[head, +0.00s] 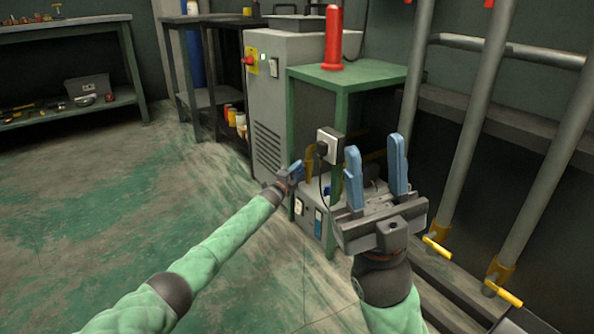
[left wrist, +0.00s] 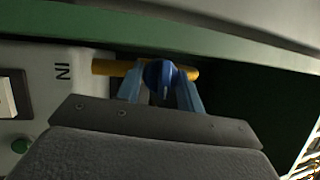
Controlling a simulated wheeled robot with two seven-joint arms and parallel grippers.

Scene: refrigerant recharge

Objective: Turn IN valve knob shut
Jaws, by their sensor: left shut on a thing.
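The IN valve knob (left wrist: 157,76) is a small blue knob in front of a yellow pipe (left wrist: 104,67), beside an upside-down IN label (left wrist: 63,72) in the left wrist view. My left gripper (left wrist: 160,84) is shut on the knob, one finger on each side of it. In the head view my left gripper (head: 296,168) is at the front of the light grey machine (head: 307,194) under the green table; the knob cannot be made out there. My right gripper (head: 375,160) is open and empty, its blue fingers pointing up, in front of the table.
The green table (head: 340,78) carries a red cylinder (head: 333,40). A black plug (head: 325,148) with a cable sits in a socket by the table leg. Grey pipes (head: 478,115) with yellow-handled valves (head: 437,246) stand at right. Floor at left is clear.

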